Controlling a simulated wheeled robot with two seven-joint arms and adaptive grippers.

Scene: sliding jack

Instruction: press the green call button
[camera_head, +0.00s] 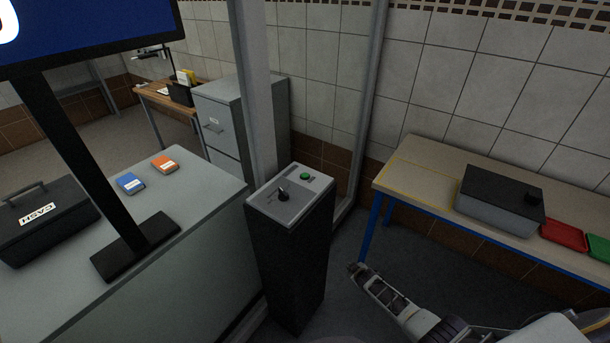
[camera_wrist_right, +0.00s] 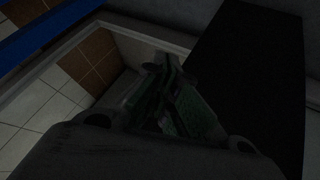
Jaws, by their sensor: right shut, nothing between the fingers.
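The green call button (camera_head: 305,177) is a small round green cap on the grey top panel of a black pedestal (camera_head: 290,265). A black knob (camera_head: 283,195) sits on the same panel, in front and to the left of the button. My right gripper (camera_head: 356,269) is shut and empty, to the right of the pedestal and below its top. In the right wrist view the fingers (camera_wrist_right: 170,85) show dark and close together, with the pedestal's dark side (camera_wrist_right: 255,75) to their right. The button is not seen there. My left gripper is not in view.
A counter (camera_head: 205,200) at left bears a black cash box (camera_head: 40,228), a sign stand (camera_head: 135,245) and blue and orange blocks. A table (camera_head: 415,165) at right holds a grey box (camera_head: 495,215) and red and green trays. A grey post (camera_head: 258,100) stands behind the pedestal.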

